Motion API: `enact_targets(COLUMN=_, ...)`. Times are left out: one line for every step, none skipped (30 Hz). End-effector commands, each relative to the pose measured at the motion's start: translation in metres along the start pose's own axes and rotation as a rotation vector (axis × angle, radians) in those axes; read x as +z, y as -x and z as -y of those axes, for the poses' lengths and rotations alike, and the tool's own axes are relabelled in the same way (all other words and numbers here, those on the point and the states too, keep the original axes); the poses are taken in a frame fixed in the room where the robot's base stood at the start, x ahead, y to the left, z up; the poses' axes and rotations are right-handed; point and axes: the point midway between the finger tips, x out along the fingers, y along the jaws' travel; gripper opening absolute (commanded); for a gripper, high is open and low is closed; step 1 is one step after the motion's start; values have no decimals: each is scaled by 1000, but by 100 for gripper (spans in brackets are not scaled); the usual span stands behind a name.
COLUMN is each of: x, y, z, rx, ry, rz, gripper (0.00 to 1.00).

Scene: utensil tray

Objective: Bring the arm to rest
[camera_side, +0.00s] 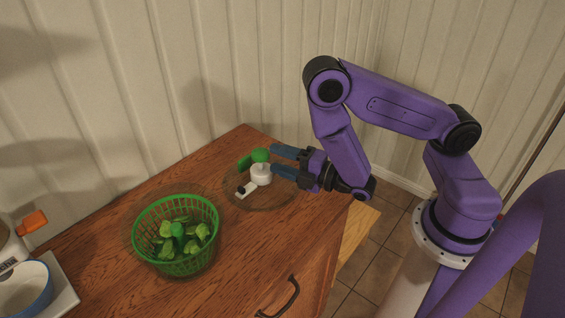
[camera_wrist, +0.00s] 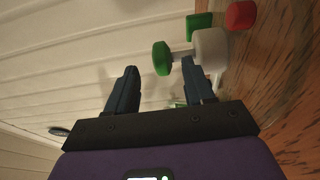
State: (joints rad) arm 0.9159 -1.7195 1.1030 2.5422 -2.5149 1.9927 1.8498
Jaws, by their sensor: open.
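My gripper (camera_side: 273,161) is open, its two blue fingers spread and pointing left over the back right part of the wooden table. It also shows in the wrist view (camera_wrist: 160,68), with nothing clearly held between the fingers. A small white and green object (camera_side: 261,175) stands close to the fingertips. In the wrist view the white and green object (camera_wrist: 210,48) is just beyond the right finger, which overlaps it; I cannot tell whether they touch. My purple arm is bent, with its wrist near the table's right edge.
A green basket (camera_side: 136,238) holding green pieces stands on the wooden table (camera_side: 100,215). A blue-rimmed bowl (camera_side: 40,290) and an orange-handled item (camera_side: 34,222) are at the left. A red piece (camera_wrist: 241,15) shows in the wrist view. A ribbed wall (camera_side: 150,80) stands behind.

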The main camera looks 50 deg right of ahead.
Motion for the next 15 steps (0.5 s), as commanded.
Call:
enact_targets(x=4, y=-2, z=-1, rx=4, ry=17, rz=20, gripper=53)
enact_targets(x=8, y=-4, z=-2, rx=7, ry=35, rz=40, gripper=53)
enact_targets(x=15, y=-8, z=-3, rx=11, ry=67, rz=75, gripper=53)
enact_targets(x=22, y=-11, z=-4, rx=16, ry=99, rz=111, gripper=53)
enact_targets(x=30, y=-14, z=-6, rx=18, ry=137, rz=154, gripper=53)
enact_targets(x=34, y=-15, z=-16, rx=30, ry=172, rz=198, gripper=53)
enact_targets(x=38, y=-16, z=-24, rx=37, ry=199, rz=240, gripper=53)
enact_targets(x=44, y=-16, z=-33, rx=42, ry=227, rz=286, gripper=53)
enact_targets(x=52, y=-15, z=-43, rx=42, ry=263, rz=354, gripper=53)
enact_targets(x=58, y=-13, z=-51, rx=40, ry=287, rz=406, gripper=53)
enact_targets(x=64, y=-11, z=-59, rx=33, ry=309, rz=459, gripper=53)
enact_targets(x=73, y=-7, z=-68, rx=20, ry=333, rz=530, gripper=53)
enact_targets(x=79, y=-3, z=-75, rx=6, ry=348, rz=584, gripper=53)
enact_targets(x=84, y=2, z=-81, rx=-11, ry=361, rz=635, gripper=53)
enact_targets(x=92, y=9, z=-88, rx=-39, ry=371, rz=703, gripper=53)
